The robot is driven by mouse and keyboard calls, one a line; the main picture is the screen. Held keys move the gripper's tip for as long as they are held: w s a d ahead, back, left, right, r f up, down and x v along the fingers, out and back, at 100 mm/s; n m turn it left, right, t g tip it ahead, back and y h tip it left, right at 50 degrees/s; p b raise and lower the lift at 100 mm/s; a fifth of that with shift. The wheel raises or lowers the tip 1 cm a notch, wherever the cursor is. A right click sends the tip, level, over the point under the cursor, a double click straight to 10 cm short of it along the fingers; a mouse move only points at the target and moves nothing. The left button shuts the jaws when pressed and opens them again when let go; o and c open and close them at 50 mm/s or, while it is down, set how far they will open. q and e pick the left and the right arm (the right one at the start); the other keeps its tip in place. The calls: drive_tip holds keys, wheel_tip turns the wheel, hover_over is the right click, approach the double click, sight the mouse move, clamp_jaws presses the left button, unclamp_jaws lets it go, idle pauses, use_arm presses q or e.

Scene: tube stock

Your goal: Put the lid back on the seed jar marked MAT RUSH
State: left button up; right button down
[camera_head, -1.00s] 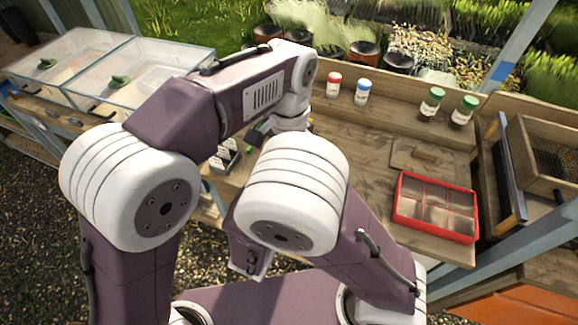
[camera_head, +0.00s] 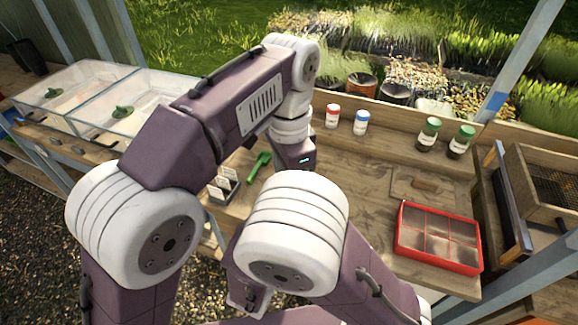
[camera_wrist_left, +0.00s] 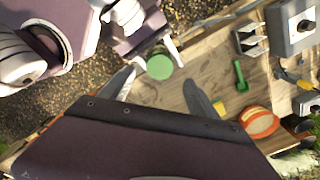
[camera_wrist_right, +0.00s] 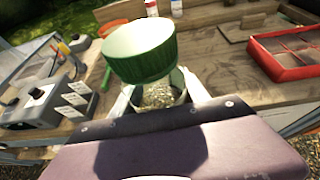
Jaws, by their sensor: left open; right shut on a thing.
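In the right wrist view a jar of pale seeds (camera_wrist_right: 160,95) is between the fingers of my right gripper (camera_wrist_right: 158,88), which is shut on it. A green ridged lid (camera_wrist_right: 140,52) is in line with the jar's top, both tilted in this view; whether it is fully seated I cannot tell. From above, the left wrist view shows the lid as a green disc (camera_wrist_left: 160,67) beside the right fingers. My left gripper (camera_wrist_left: 161,78) is open and empty, its fingers spread, apart from the lid. No label is readable. The head view hides jar and fingertips behind my arms.
Jars with a red lid (camera_head: 333,115), blue lid (camera_head: 361,122) and green lids (camera_head: 428,134) (camera_head: 461,142) stand at the back. A red divided tray (camera_head: 438,262) is at right. A green trowel (camera_head: 258,166) and small rack (camera_head: 222,186) lie left. The bench centre-right is clear.

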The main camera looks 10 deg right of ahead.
use_arm(q)
wheel_tip(320, 180, up, 6)
drive_tip(key=shift+f, duration=0.1)
idle(0.6)
drive_tip(key=w+a+f+n, duration=0.3)
drive_tip(key=a+f+n, duration=0.1)
drive_tip(key=a+f, duration=0.35)
drive_tip(key=w+a+f+n, duration=0.2)
drive_tip(key=a+f+n, duration=0.2)
drive_tip(key=a+f, duration=0.3)
use_arm(e)
drive_tip(key=shift+w, duration=0.1)
use_arm(q)
drive_tip(key=s+a+f+n+t, duration=0.1)
drive_tip(key=s+a+f+n, duration=0.6)
drive_tip(key=s+a+f, duration=0.3)
wheel_tip(320, 180, down, 2)
drive_tip(key=shift+s+a+f+n, duration=0.25)
drive_tip(key=shift+n, duration=0.05)
